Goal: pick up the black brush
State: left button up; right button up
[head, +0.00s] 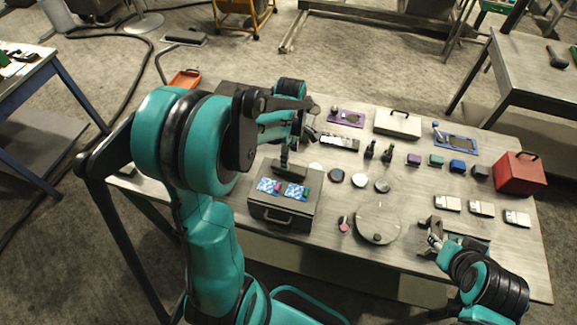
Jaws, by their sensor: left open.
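A dark brush-like thing with a wide black head (290,168) and an upright handle is at the back edge of a dark grey box on the table; I take it for the black brush. My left gripper (303,128) is open and hangs just above and behind it, partly hidden by my own arm. Whether its fingers touch the handle I cannot tell. My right gripper (434,238) is low at the table's front right, beside a dark tray (467,241); its fingers are too small to read.
The grey box (285,212) has blue patterned cards (270,186) on top. A round turntable (377,223), black bottles (387,154), small coloured blocks (436,160), a white case (397,124) and a red box (520,172) share the table. Bare tabletop shows at the front centre.

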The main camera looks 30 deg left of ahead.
pick_arm(q)
notch_tip(320, 180, down, 7)
jog(key=shift+s+r+b, duration=0.1)
jog(key=shift+s+b, duration=0.05)
jog(key=shift+b, duration=0.4)
jog(key=shift+c, duration=0.3)
grip_shut()
